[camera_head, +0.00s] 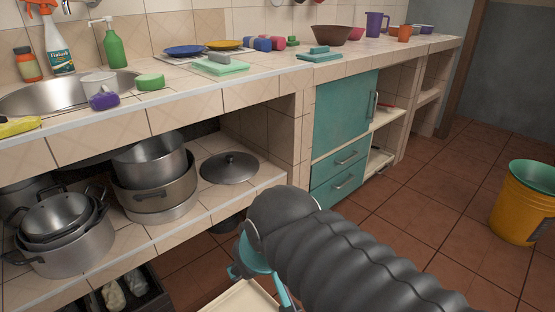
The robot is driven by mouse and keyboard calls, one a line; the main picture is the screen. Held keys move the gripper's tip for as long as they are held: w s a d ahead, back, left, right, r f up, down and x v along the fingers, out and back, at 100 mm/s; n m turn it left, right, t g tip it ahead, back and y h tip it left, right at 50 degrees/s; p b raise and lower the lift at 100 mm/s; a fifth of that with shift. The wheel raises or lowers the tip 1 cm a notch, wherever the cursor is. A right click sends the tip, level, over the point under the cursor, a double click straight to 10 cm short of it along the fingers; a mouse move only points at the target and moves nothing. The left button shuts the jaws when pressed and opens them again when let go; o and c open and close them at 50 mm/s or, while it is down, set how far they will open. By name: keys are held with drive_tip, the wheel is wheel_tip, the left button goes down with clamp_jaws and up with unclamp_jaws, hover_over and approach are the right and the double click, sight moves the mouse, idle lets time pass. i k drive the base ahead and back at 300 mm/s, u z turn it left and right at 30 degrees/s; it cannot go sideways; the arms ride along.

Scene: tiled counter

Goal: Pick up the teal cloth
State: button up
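A folded teal cloth (310,58) lies flat on the tiled counter, right of centre, with a teal block, perhaps a sponge (319,49), on top. A paler mint-green folded cloth (232,69) lies to its left, nearer to me, with a grey-green item (219,57) on it. My gripper (262,284) shows its teal parts low in the picture, below the counter and well apart from both cloths. My dark ribbed arm covers part of it, and its fingertips are not clear enough to tell whether they are open.
The tiled counter (190,104) has a front edge above open shelves with pots (152,165). Plates (184,50), several coloured blocks (263,44) and a brown bowl (330,34) stand near the cloths. A sink is at left; a yellow bucket (524,212) stands on the floor at right.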

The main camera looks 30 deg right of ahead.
sight(318, 54)
drive_tip(key=k, duration=0.5)
drive_tip(key=z, duration=2)
drive_tip(key=i, duration=2.2)
drive_tip(key=u, duration=0.95)
